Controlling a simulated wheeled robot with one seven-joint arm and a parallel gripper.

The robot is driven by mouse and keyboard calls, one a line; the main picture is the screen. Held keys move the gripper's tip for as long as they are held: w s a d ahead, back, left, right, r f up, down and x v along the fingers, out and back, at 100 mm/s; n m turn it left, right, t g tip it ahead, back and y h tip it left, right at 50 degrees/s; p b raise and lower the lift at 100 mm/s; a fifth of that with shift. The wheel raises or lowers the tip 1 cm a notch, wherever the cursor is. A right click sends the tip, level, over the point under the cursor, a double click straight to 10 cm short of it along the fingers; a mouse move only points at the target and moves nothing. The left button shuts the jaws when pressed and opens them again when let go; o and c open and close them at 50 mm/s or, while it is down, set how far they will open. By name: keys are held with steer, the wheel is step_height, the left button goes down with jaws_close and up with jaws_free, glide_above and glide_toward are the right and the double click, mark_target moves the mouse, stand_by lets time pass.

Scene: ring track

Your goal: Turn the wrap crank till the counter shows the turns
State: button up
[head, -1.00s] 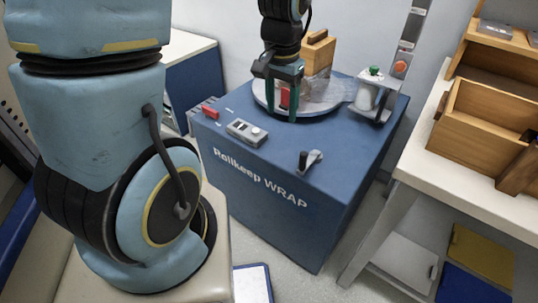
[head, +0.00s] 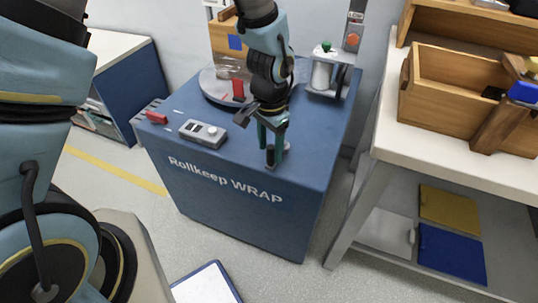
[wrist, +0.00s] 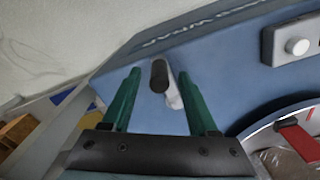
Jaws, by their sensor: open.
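The wrap crank has a black upright handle (wrist: 158,76) on a short grey arm (wrist: 173,96), on top of the blue Rollkeep WRAP cabinet (head: 235,215). My gripper (wrist: 159,75) is open, and its two green fingers stand on either side of the handle in the wrist view. I cannot tell whether they touch it. In the head view my gripper (head: 272,152) is over the crank's corner and mostly hides it. A grey box with a round knob (head: 203,133) sits left of the gripper; it also shows in the wrist view (wrist: 290,44). No counter digits are readable.
Behind my gripper is a round turntable (head: 215,94) with a wooden box (head: 226,40) and a red piece (head: 238,90). A shelf bench (head: 400,145) stands at the right. A red switch (head: 157,117) is at the left.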

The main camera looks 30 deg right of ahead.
mark_target(270, 156)
steer(key=shift+f, duration=1.8)
jaws_close()
